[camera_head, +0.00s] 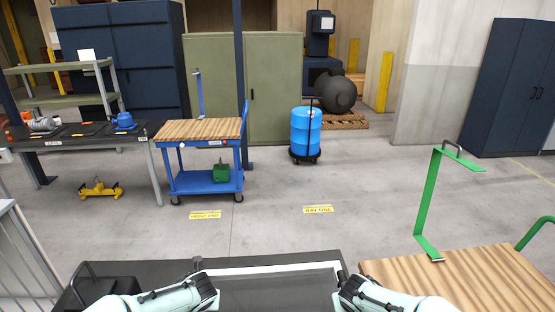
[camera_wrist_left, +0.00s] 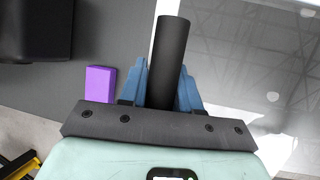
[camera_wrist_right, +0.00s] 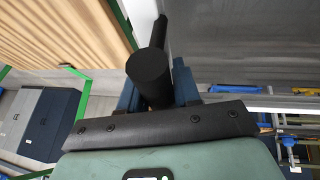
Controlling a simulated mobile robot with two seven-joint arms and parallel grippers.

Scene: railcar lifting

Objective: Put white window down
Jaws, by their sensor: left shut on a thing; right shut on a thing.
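The white window (camera_head: 283,267) is a white frame around a grey glassy pane, at the bottom middle of the head view. Its shiny pane (camera_wrist_left: 255,45) fills the right of the left wrist view. Its white edge (camera_wrist_right: 270,102) runs across the right wrist view. My left gripper (camera_head: 199,272) is shut on a black cylindrical handle (camera_wrist_left: 170,65) at the window's left side. My right gripper (camera_head: 343,283) is shut on a matching black handle (camera_wrist_right: 150,78) at the right side. Whether the window touches the dark table (camera_head: 160,269) below cannot be told.
A purple block (camera_wrist_left: 99,84) lies on the dark surface left of the window. A black box (camera_head: 98,285) stands at front left. A wooden-topped table (camera_head: 470,280) with a green bracket (camera_head: 428,195) is at right. The floor beyond is open.

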